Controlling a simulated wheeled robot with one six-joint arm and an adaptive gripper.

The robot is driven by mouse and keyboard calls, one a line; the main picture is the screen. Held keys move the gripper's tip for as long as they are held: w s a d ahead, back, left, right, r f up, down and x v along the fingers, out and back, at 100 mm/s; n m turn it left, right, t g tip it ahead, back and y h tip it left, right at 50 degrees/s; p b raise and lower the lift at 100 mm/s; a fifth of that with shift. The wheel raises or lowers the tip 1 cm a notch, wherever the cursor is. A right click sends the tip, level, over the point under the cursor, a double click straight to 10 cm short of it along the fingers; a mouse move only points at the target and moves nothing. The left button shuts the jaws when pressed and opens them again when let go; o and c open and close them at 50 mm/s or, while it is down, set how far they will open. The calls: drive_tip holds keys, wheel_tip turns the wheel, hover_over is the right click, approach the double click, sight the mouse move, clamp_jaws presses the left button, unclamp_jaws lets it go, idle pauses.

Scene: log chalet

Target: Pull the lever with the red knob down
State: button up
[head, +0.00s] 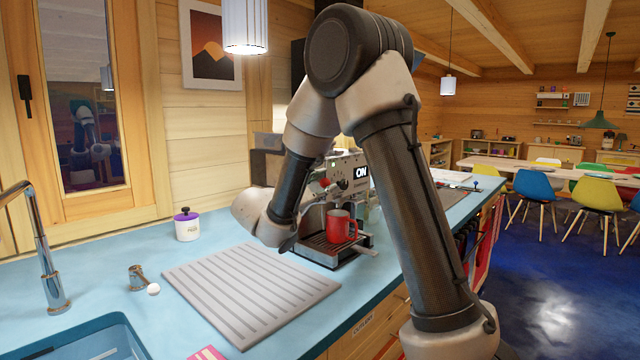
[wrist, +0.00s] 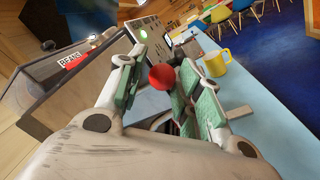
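The red knob (wrist: 161,77) shows in the wrist view as a round red ball between the two green-padded fingers of my gripper (wrist: 163,72). The fingers are apart, one on each side of the knob, with a narrow gap on the left side. I cannot tell whether the right pad touches it. The lever's shaft is mostly hidden behind the knob and fingers.
A yellow mug (wrist: 216,64) stands on the right. In the head view a red mug (head: 339,228) is on the machine's tray, and a ribbed grey mat (head: 250,292) lies on the blue counter.

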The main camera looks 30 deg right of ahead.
drive_tip(key=o, duration=0.3)
drive_tip(key=shift+f, duration=0.1)
drive_tip(key=shift+a, duration=0.1)
drive_tip(key=v, duration=1.1)
drive_tip(key=shift+a, duration=0.4)
drive_tip(key=shift+s, duration=0.1)
